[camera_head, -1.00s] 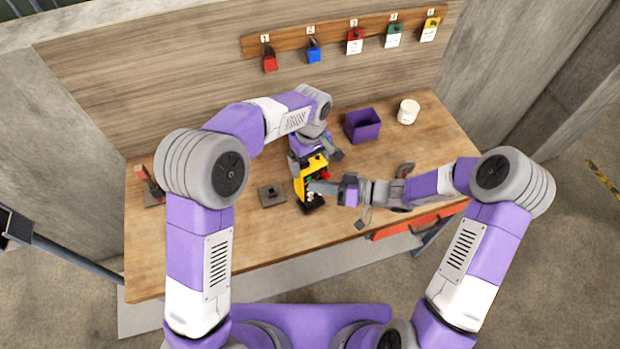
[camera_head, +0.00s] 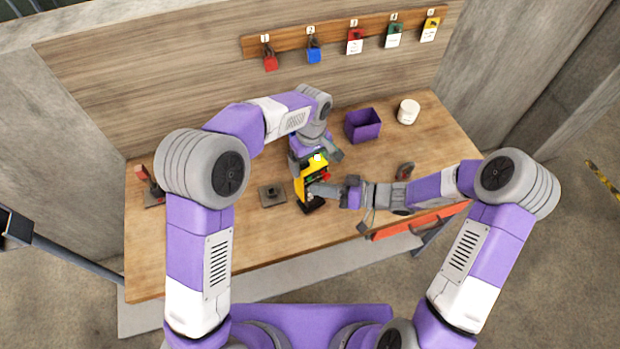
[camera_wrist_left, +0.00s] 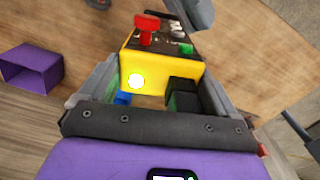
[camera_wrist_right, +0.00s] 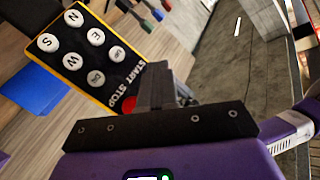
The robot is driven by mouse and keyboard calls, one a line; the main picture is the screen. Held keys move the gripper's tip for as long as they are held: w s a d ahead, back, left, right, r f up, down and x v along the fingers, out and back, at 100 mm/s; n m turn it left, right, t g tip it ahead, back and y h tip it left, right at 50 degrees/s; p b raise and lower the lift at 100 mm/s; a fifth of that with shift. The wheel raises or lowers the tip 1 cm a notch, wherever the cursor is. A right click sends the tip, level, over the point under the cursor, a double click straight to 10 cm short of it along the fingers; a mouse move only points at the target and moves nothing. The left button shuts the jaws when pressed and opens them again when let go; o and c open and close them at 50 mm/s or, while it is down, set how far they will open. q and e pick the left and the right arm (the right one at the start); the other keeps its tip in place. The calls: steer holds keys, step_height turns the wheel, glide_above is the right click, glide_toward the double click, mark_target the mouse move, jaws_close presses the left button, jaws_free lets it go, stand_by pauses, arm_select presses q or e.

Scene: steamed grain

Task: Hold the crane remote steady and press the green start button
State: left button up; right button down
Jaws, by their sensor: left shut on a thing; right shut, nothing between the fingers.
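The crane remote (camera_head: 299,187) is yellow with a black face and stands tilted over the bench. My left gripper (camera_head: 309,162) is shut on its upper end; the left wrist view shows the remote's yellow end (camera_wrist_left: 160,66) between the fingers, with a bright round lamp (camera_wrist_left: 136,81) glowing. A red stop knob (camera_wrist_left: 146,28) and the green start button (camera_wrist_left: 186,48) show on the face. My right gripper (camera_head: 312,189) is shut and empty, its tips (camera_wrist_right: 155,72) close over the face by the START label. The right wrist view hides the green button; contact cannot be told.
A purple bin (camera_head: 363,126) and a white cup (camera_head: 408,111) stand at the back right of the wooden bench (camera_head: 220,240). A dark grey plate (camera_head: 271,194) lies left of the remote. A red drawer (camera_head: 400,227) is at the front.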

steer(key=shift+s+d, duration=0.1)
steer(key=shift+s, duration=0.05)
steer(key=shift+s, duration=0.1)
steer(key=s+d, duration=0.1)
steer(key=s, duration=0.1)
steer(key=s+d, duration=0.1)
steer(key=s, duration=0.1)
steer(key=shift+d, duration=0.35)
stand_by(0.6)
arm_select(q)
steer(key=o, duration=1.2)
steer(key=shift+r, duration=0.1)
step_height(320, 180, up, 12)
